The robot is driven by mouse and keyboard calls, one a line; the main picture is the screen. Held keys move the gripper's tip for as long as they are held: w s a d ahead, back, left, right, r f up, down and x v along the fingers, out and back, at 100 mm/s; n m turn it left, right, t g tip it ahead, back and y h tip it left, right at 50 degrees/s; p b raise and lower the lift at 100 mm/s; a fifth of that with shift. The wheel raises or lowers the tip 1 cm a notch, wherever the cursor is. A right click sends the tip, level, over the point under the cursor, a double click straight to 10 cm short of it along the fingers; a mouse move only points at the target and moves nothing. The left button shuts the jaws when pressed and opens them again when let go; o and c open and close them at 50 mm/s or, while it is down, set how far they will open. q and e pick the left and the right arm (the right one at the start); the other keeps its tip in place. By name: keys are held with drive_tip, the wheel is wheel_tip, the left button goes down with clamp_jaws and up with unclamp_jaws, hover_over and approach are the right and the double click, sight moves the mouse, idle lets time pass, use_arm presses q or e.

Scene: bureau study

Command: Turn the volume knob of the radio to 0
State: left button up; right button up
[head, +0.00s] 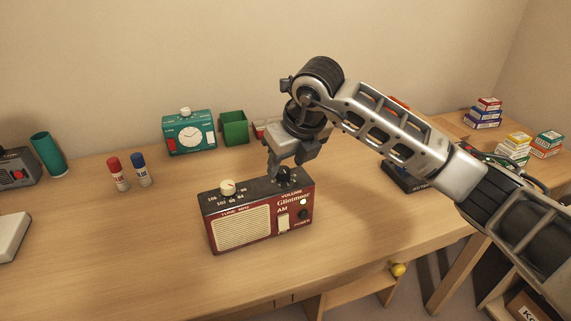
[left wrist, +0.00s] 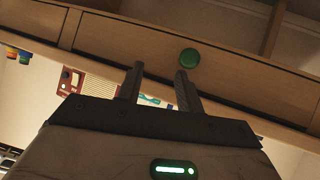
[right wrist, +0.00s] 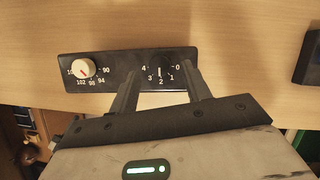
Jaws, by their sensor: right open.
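The red radio (head: 262,222) with a black top stands upright on the desk. Its cream tuning knob (head: 228,187) is at the left of the top, also visible in the right wrist view (right wrist: 83,68). The dark volume knob (right wrist: 160,71) sits amid a dial marked 0 to 4; its white mark appears to be at 2. My right gripper (head: 285,172) points down over the volume end. In the right wrist view its open fingers (right wrist: 162,74) stand beside the knob; contact cannot be told. My left gripper (left wrist: 159,74) is open and empty, near the desk's drawer fronts.
Small boxes (head: 547,144) are at the far right. A green round knob (left wrist: 189,57) is close to my left gripper. Desk beside the radio is clear.

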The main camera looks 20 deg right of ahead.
drive_tip(key=shift+x, duration=0.95)
drive_tip(key=c, duration=1)
